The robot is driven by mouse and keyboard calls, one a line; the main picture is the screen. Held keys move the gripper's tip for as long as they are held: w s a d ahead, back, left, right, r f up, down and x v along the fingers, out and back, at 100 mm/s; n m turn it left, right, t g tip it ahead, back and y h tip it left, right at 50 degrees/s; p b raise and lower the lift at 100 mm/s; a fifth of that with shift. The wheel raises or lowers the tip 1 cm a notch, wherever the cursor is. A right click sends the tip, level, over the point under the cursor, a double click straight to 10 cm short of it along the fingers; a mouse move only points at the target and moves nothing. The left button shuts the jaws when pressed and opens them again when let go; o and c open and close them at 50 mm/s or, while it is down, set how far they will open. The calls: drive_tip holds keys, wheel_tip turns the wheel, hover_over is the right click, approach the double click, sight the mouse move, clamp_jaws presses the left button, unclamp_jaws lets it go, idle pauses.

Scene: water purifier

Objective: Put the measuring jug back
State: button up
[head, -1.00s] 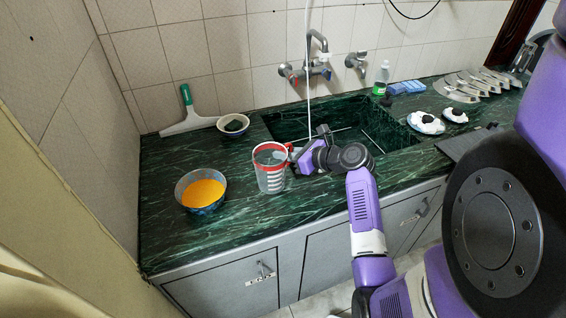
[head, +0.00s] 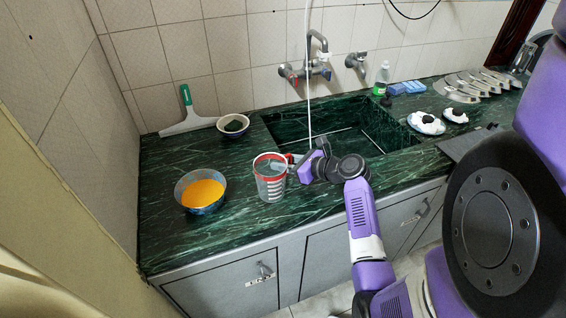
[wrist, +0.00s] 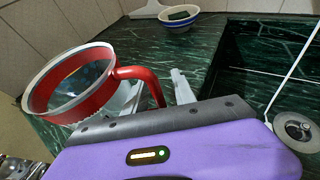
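The measuring jug (head: 271,185) is a clear cup with a red rim band and red handle. It looks upright on the green counter between the orange-filled bowl and the sink. In the wrist view the jug (wrist: 78,92) is at the left, its red handle reaching toward my fingers. My gripper (head: 290,164) is at the jug's right side, by the handle. In the wrist view my gripper's pale fingers (wrist: 155,92) stand apart, with the handle between them and a gap showing on the right. The lower fingers are partly hidden by the gripper body.
A bowl of orange liquid (head: 202,191) stands left of the jug. A small bowl (head: 233,126) and a squeegee (head: 187,115) are behind. The sink (head: 335,128), with a white hose (head: 308,80) hanging into it, is right of the jug. Counter in front of the bowls is clear.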

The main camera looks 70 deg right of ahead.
drive_tip(key=shift+r, duration=0.2)
drive_tip(key=v, duration=1.2)
